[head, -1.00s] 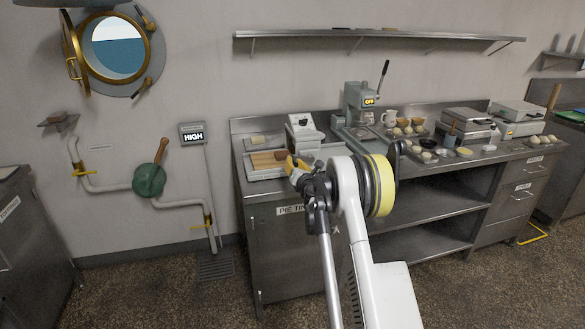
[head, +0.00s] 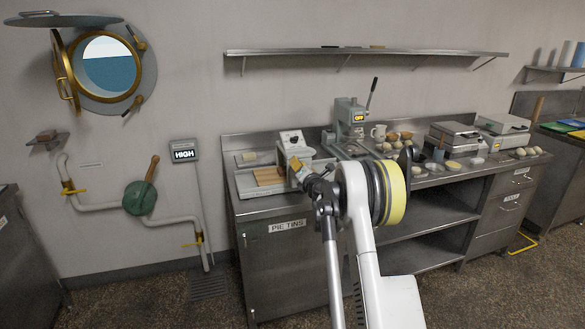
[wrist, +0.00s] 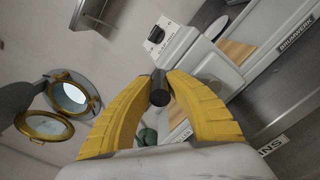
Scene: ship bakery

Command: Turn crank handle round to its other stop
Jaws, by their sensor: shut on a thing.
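In the wrist view, my gripper (wrist: 160,82) has its two yellow fingers closed on a dark cylindrical grip (wrist: 160,96), which I take for the crank handle. The grip's far end and the crank arm are hard to make out. In the head view, my gripper (head: 296,164) is at the front of a white machine (head: 293,143) at the counter's left end. My fingers and wrist hide the handle there. The machine's white housing with a dark knob also shows in the wrist view (wrist: 172,45).
A wooden board (head: 268,176) lies left of my gripper. A grey lever press (head: 348,115), mugs, buns and closed irons stand to the right on the steel counter (head: 280,207). A green wall valve (head: 139,198) and a porthole (head: 107,62) are at left.

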